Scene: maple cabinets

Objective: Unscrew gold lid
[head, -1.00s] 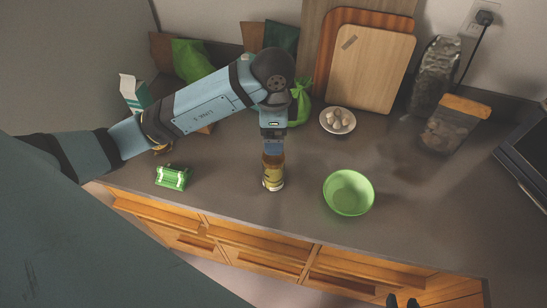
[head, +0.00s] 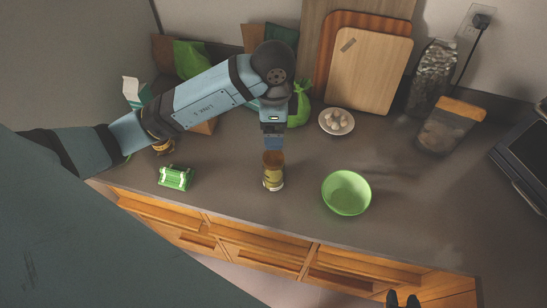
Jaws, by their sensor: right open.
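A small glass jar (head: 273,180) with yellowish contents stands upright on the counter. A brownish-gold lid (head: 273,158) shows at its top; I cannot tell whether it is loose or tight. My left gripper (head: 273,148) points down just above the lid, its fingers seen edge-on, so their opening does not show. Whether the fingertips touch the lid is unclear. My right gripper (head: 402,300) is open and empty at the bottom edge, with only its two dark tips in view.
A green bowl (head: 346,193) stands right of the jar, and a green pack (head: 176,178) lies to its left. A plate of pale items (head: 337,121), cutting boards (head: 367,68) and a wooden-lidded container (head: 450,126) stand behind. Counter around the jar is clear.

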